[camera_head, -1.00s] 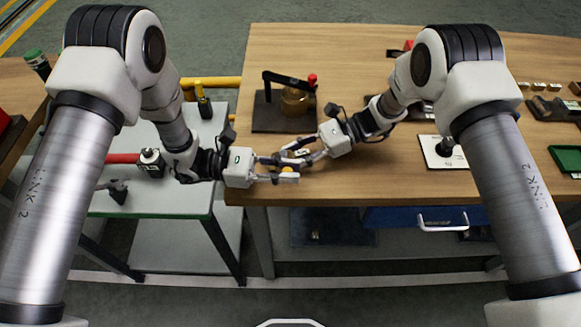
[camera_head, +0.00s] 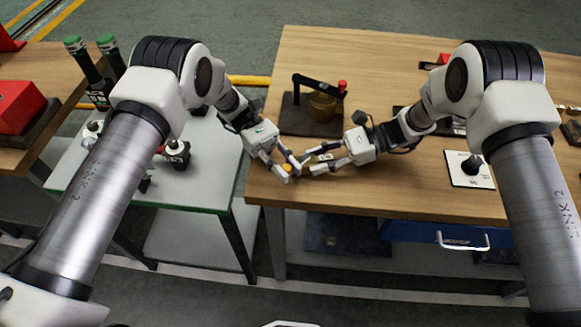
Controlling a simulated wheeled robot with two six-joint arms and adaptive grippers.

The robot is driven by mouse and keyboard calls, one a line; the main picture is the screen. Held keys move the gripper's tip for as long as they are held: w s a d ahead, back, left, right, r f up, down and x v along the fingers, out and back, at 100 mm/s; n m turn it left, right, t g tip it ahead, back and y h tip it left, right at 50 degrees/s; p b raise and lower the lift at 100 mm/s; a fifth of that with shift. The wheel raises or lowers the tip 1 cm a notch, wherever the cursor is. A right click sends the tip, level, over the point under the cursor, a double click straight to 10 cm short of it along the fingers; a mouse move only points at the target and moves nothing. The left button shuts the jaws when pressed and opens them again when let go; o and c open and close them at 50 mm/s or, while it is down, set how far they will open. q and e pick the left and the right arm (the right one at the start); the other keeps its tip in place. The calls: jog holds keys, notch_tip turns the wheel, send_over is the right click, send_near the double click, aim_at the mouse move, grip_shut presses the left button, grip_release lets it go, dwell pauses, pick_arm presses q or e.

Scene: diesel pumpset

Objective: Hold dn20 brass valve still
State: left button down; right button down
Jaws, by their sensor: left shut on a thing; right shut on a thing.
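The dn20 brass valve (camera_head: 287,167) shows only as a small yellow-orange piece near the front left corner of the wooden bench, mostly hidden by fingers. My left gripper (camera_head: 291,171) reaches down to it from the upper left and is shut on it. My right gripper (camera_head: 305,165) comes from the right, its fingertips close beside the left ones, and is also shut, apparently on the same valve. The exact contact of the fingers is too small to make out.
Behind the grippers, a dark fixture with a black lever and brass cylinder (camera_head: 322,105) stands on the wooden bench (camera_head: 400,195). A white plate with a black knob (camera_head: 469,169) lies to the right.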

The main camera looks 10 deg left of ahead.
pick_arm(q)
jog(key=shift+w+a+m+g+y, duration=0.1)
jog(key=shift+a+m+g+y, duration=0.05)
jog(key=shift+m+g+y, duration=0.15)
jog(key=c, duration=1)
grip_release()
